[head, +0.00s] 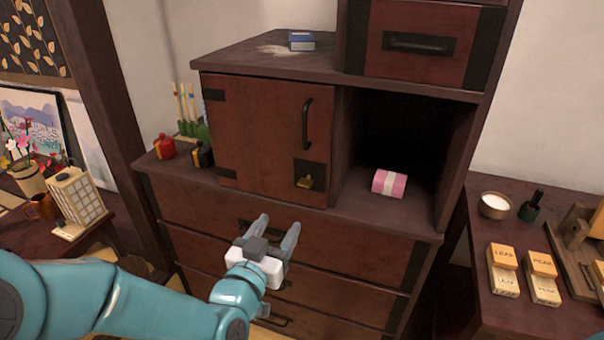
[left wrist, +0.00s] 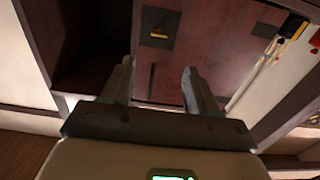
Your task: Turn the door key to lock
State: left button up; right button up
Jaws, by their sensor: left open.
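The brass door key (head: 305,182) sits in a dark lock plate at the lower right of the closed reddish cabinet door (head: 262,135). The key also shows in the left wrist view (left wrist: 158,33), above and beyond the fingers. My left gripper (head: 278,222) is open and empty, in front of the drawers, below and to the left of the key and apart from it. Its two fingers also show in the left wrist view (left wrist: 158,80). The key's exact angle is too small to tell. My right gripper is in no view.
A dark vertical handle (head: 307,124) is on the door above the key. An open compartment to the right holds a pink roll (head: 389,184). Red (head: 164,147) and dark small items stand on the ledge left of the door. A side table (head: 482,236) with small boxes is at the right.

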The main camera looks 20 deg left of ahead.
aim_at(303, 186)
pick_arm(q)
jog(key=w, duration=1.3)
jog(key=shift+w+d, duration=0.3)
jog(key=shift+w, duration=0.05)
jog(key=shift+f, duration=0.1)
jog(key=c, duration=1.1)
